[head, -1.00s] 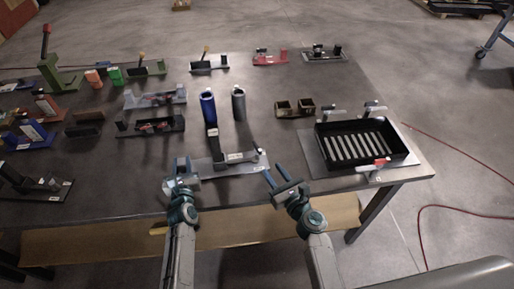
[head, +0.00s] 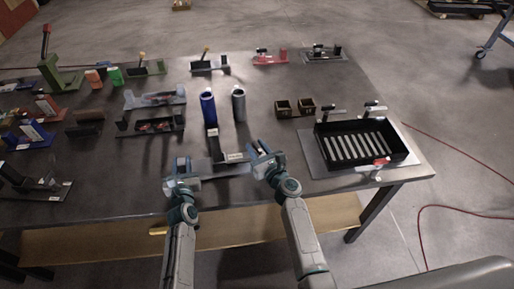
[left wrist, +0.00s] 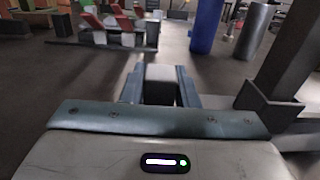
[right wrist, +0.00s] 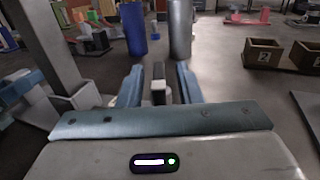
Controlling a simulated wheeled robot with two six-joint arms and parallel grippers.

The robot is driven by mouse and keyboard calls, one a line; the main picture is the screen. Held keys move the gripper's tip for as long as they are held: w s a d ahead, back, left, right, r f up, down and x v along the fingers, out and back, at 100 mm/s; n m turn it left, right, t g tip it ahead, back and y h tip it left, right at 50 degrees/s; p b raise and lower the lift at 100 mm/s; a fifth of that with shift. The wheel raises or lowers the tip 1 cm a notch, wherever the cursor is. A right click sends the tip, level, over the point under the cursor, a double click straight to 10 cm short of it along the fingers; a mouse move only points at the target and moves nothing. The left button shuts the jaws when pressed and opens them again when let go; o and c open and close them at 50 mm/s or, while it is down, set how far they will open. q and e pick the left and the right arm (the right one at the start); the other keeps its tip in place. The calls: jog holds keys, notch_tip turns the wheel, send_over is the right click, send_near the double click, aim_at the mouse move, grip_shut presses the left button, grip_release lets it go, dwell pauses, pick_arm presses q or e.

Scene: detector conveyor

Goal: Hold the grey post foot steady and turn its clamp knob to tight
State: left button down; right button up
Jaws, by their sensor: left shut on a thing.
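The grey post foot (head: 232,170) lies near the front edge of the table, with a dark upright post (head: 213,143) on it. My left gripper (head: 180,172) is shut on the grey block (left wrist: 160,88) at the foot's left end. My right gripper (head: 262,150) is at the foot's right end. In the right wrist view, a dark upright piece with a pale base, apparently the clamp knob (right wrist: 158,82), stands between its open fingers, with gaps on both sides. In the head view my right gripper hides the knob.
A blue cylinder (head: 208,106) and a grey cylinder (head: 239,104) stand behind the foot. Two small brown bins (head: 284,109) are behind my right gripper. A black slotted tray (head: 318,150) with clamps is at the right. Several fixtures crowd the table's left side.

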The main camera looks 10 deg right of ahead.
grip_shut()
jog(key=shift+m+h, duration=0.6)
jog(key=shift+h, duration=0.3)
grip_release()
jog(key=v, duration=1.1)
jog(key=shift+s+f, duration=0.1)
jog(key=shift+f, duration=0.15)
jog(key=shift+s+d, duration=0.1)
jog(key=shift+s, duration=0.3)
jog(key=shift+c, duration=0.4)
